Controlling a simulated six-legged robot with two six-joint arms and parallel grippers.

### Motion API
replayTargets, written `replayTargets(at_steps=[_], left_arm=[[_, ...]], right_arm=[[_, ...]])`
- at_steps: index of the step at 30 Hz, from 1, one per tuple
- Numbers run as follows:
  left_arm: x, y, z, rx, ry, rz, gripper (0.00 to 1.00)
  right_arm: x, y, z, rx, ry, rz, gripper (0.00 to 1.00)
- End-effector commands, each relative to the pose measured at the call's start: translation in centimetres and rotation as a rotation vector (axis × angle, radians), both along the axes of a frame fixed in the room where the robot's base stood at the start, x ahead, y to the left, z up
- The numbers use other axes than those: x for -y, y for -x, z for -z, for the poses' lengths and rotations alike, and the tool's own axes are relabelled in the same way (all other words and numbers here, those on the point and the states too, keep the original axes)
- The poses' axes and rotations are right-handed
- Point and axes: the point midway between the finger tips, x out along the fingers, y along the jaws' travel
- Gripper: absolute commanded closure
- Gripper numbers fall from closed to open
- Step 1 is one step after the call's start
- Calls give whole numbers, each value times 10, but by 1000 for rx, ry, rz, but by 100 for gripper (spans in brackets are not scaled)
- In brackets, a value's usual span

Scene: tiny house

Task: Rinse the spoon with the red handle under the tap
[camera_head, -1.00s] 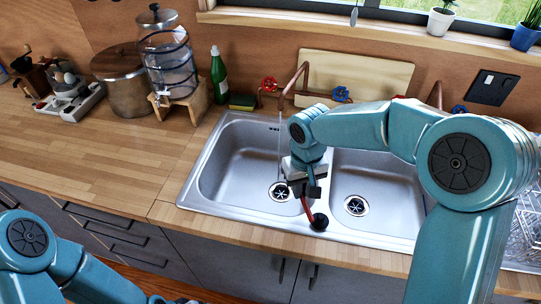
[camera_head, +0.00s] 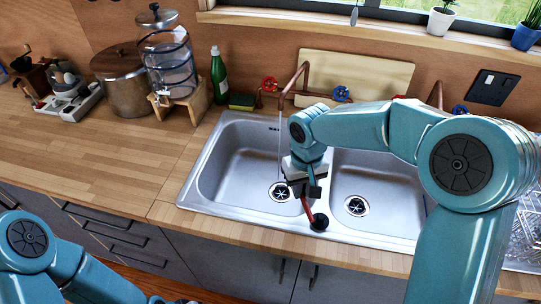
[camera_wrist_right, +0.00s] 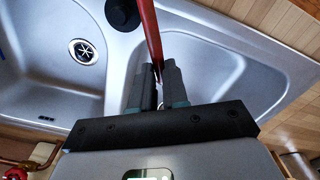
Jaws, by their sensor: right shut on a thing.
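My right gripper (camera_head: 306,188) is over the sink (camera_head: 215,186), at the left basin's right side near the divider. It is shut on the spoon's red handle (camera_head: 307,206). In the right wrist view the red handle (camera_wrist_right: 149,30) rises from between the fingers (camera_wrist_right: 158,92) past the top edge. A small pale shiny part shows between the fingers; the spoon's bowl is hidden. The copper tap (camera_head: 296,84) lets a thin water stream (camera_head: 280,148) fall into the left basin, left of my gripper. My left arm shows at the lower left; its gripper is not clearly visible.
A black round knob (camera_head: 319,222) is at the sink's front, near the handle. A drying rack (camera_head: 526,228) is at the right. A green bottle (camera_head: 218,78), drink dispenser (camera_head: 168,58) and pot (camera_head: 124,82) stand at the back left. The left worktop is mostly clear.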

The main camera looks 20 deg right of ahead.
Motion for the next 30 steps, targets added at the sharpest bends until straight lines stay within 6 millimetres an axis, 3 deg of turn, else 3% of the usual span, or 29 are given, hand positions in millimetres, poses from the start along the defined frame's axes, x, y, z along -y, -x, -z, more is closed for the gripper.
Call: replayTargets(at_steps=[18,30], left_arm=[[0,0,2,0,0,0,16],[0,0,3,0,0,0,16]], right_arm=[[12,3,0,1,0,1,100],[4,1,0,1,0,0,100]])
